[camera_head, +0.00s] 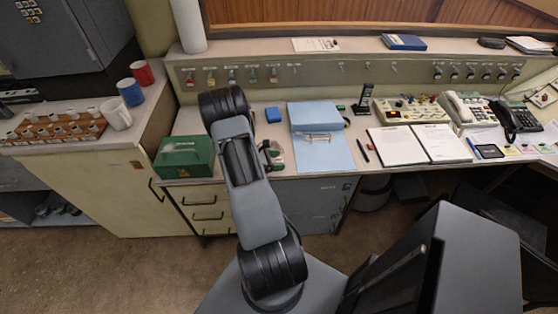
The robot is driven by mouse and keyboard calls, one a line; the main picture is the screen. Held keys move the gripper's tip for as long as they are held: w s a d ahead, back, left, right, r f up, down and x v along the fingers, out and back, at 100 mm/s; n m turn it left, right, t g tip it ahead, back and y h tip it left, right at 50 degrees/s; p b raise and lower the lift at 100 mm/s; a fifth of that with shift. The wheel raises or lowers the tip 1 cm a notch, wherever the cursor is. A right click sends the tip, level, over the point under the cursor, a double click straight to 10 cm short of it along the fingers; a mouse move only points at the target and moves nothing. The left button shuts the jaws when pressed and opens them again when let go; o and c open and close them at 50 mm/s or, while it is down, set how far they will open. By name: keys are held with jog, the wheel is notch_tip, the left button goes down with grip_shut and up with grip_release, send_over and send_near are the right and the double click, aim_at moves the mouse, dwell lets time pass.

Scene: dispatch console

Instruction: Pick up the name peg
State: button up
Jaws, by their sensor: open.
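I cannot make out for sure which thing is the name peg. Several small pale pegs sit in a brown wooden rack (52,131) on the left counter; any names on them are too small to read. My gripper (272,155) is open, partly hidden behind my arm. It is above the desk between the green box and the blue folder, well to the right of the rack. A small green and pale thing shows close by it, too small to tell.
A white mug (116,114), a blue mug (130,92) and a red mug (142,72) stand by the rack. A green box (185,157), a blue folder (325,150), an open book (398,146) and telephones (515,119) crowd the desk. Keys hang on the back panel.

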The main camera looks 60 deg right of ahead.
jog(key=shift+s+d+f, duration=0.2)
jog(key=shift+s+d, duration=0.1)
jog(key=shift+d, duration=0.05)
jog(key=shift+c, duration=0.3)
jog(key=c, duration=1)
jog(key=shift+r, duration=0.1)
